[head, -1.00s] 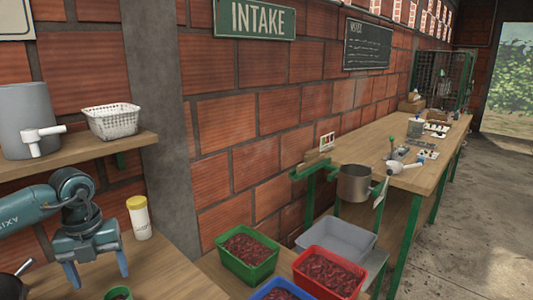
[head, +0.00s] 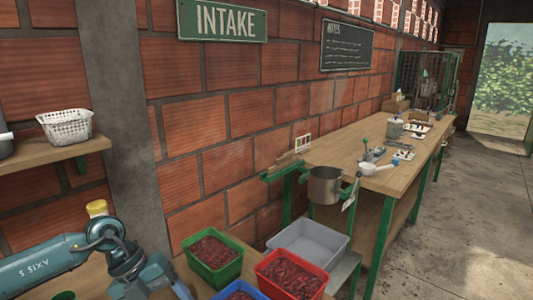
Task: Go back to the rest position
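My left arm comes in from the lower left in the head view. My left gripper (head: 155,288) is at the bottom edge, just left of the green crate (head: 214,258). One blue finger shows on its right side, and the fingertips are cut off by the frame, so its opening is unclear. I see nothing held in the visible part. My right gripper is not in view.
Red (head: 291,273) and blue (head: 242,290) crates, like the green one, hold dark red cherries. A grey tray (head: 308,246) is empty. A metal pot (head: 324,187) hangs by the long workbench (head: 345,150). A yellow-lidded jar (head: 97,208) stands behind my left arm. Floor at right is clear.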

